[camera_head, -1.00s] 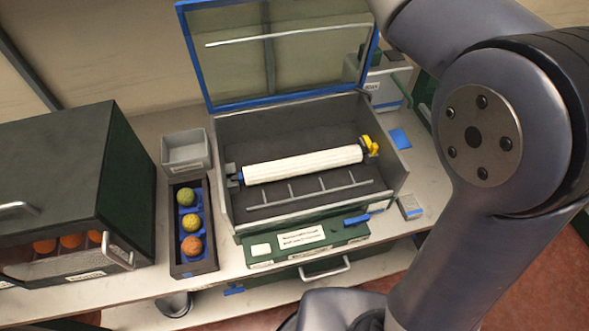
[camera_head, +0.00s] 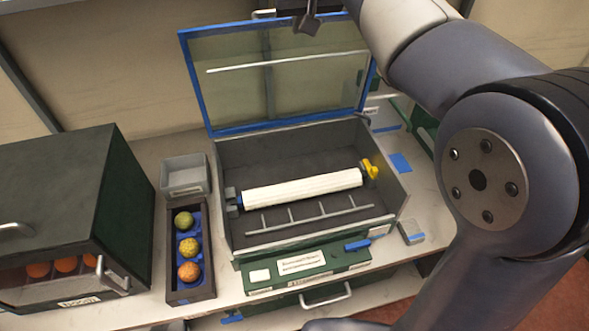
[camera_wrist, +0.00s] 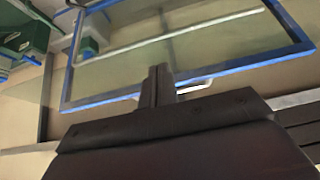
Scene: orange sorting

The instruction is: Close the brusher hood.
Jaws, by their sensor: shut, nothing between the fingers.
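The brusher hood (camera_head: 211,98) is a clear panel in a blue frame, standing open and tilted up at the back of the grey brusher box (camera_head: 222,170). A white roller brush (camera_head: 300,190) with a yellow end piece lies inside the open box. My gripper (camera_head: 308,27) is at the hood's top edge in the head view. In the wrist view the hood's blue frame (camera_wrist: 105,100) fills the upper part, and my gripper's shut fingers (camera_wrist: 158,75) reach to its near edge beside a light handle (camera_wrist: 195,87). I cannot tell whether they touch the frame.
A dark green cabinet (camera_head: 60,190) with oranges stands at left. Beside the brusher are a grey bin (camera_head: 186,172) and a dark rack (camera_head: 178,293) holding several fruits. A small grey block (camera_head: 411,233) sits at right. The wall is close behind the hood.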

